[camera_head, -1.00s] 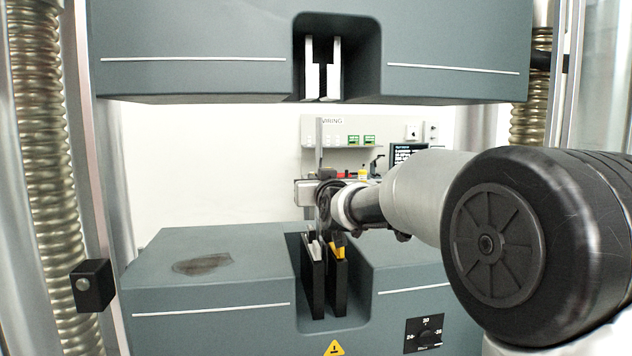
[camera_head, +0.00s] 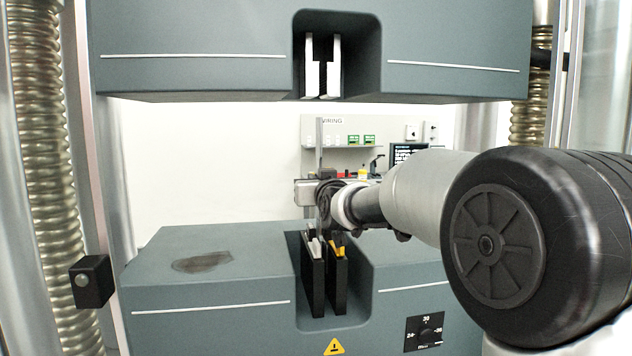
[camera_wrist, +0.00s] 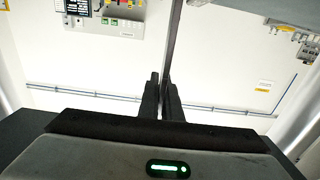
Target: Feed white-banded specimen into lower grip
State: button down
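The specimen (camera_head: 319,137) is a thin grey strip standing upright in the head view. It also shows as a dark strip in the wrist view (camera_wrist: 173,42), running up from between my fingertips. No white band on it is discernible. My gripper (camera_head: 323,190), whose fingers show in the wrist view (camera_wrist: 161,98), is shut on the strip. It is above the lower grip (camera_head: 313,285), two black jaws, the left with a pale insert, the right with a yellow one. The strip's lower end is by the jaw tops; whether it is between them I cannot tell.
The upper grip (camera_head: 312,75) with pale jaws hangs in the upper block (camera_head: 200,75), well above the strip. The lower block (camera_head: 215,285) surrounds the lower grip's recess. A small black box (camera_head: 92,282) is at left. A wall panel (camera_head: 345,128) stands behind.

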jog(key=shift+r, duration=0.15)
jog(key=c, duration=1.9)
grip_release()
jog(key=s+d+b, duration=0.1)
jog(key=s+d, duration=0.1)
jog(key=s, duration=0.7)
jog(key=s+d, duration=0.2)
jog(key=s, duration=0.6)
jog(key=s+d+f+m+g+h, duration=0.1)
jog(key=s+d+f+g, duration=0.3)
jog(key=s+f, duration=0.4)
jog(key=s+d+f+g+h, duration=0.1)
jog(key=s+d+f+g, duration=0.2)
jog(key=s+f, duration=0.45)
jog(key=s+d+f+m+g+h, duration=0.1)
jog(key=s+d+f+g, duration=0.4)
jog(key=s, duration=0.6)
notch_tip(320, 180, up, 15)
jog(key=s+a+p, duration=0.1)
jog(key=s+p, duration=0.1)
jog(key=p, duration=1.5)
jog(key=shift+s+r+p, duration=0.15)
jog(key=shift+p, duration=0.25)
